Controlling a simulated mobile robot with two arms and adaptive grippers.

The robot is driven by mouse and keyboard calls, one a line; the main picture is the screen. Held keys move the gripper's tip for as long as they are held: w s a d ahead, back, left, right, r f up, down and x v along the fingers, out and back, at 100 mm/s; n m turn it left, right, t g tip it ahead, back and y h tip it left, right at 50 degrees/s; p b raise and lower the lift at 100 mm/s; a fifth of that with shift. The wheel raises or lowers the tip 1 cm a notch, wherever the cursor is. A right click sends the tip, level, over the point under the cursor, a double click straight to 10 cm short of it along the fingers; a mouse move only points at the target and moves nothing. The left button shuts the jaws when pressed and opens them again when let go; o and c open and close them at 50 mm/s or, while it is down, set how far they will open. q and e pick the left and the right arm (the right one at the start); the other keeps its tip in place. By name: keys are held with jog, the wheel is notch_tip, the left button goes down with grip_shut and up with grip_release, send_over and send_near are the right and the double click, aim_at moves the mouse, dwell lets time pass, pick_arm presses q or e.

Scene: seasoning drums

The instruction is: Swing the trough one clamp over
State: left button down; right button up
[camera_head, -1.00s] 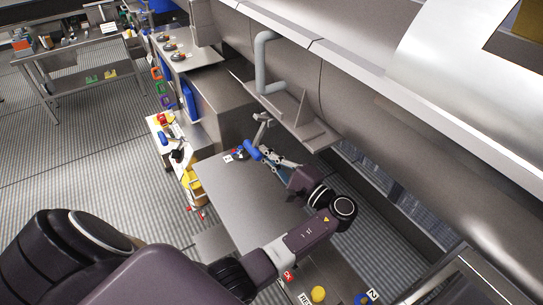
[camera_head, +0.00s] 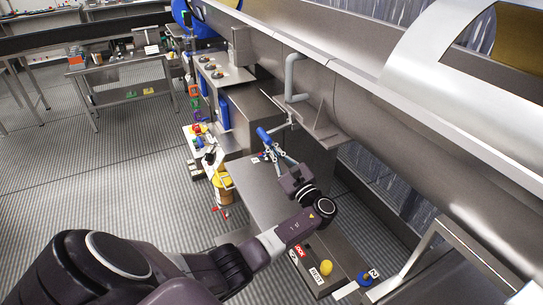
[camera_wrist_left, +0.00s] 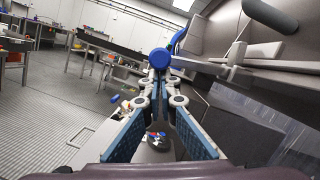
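A grey metal trough-like piece (camera_head: 318,122) sits under the large drum in the head view. A lever with a blue handle (camera_head: 264,136) sticks out to its left. My left gripper (camera_head: 276,153) is just below the blue handle. In the left wrist view, the handle's round blue end (camera_wrist_left: 160,58) is at or just beyond the fingertips (camera_wrist_left: 161,82). A blue knob (camera_head: 364,278) beside a plate marked 2 is at lower right. My right gripper is not in view.
A grey table top (camera_head: 262,192) lies below my left gripper. Plates marked LOCK and REST (camera_head: 320,272) and a yellow knob (camera_head: 326,267) are near the front. A yellow container (camera_head: 222,185) stands left of the table. Open floor (camera_head: 110,190) lies further left.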

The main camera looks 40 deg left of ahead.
pick_arm(q)
jog(key=shift+s+a+r, duration=0.1)
jog(key=shift+a+r, duration=0.15)
jog(key=shift+r, duration=0.3)
jog(key=shift+r+p, duration=0.15)
jog(key=shift+p, duration=0.2)
jog(key=shift+r, duration=0.15)
jog(key=shift+s+r, duration=0.1)
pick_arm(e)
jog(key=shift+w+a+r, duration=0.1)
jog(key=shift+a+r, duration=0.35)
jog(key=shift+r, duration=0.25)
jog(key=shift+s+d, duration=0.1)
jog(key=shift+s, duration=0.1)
pick_arm(q)
jog(key=shift+a, duration=0.1)
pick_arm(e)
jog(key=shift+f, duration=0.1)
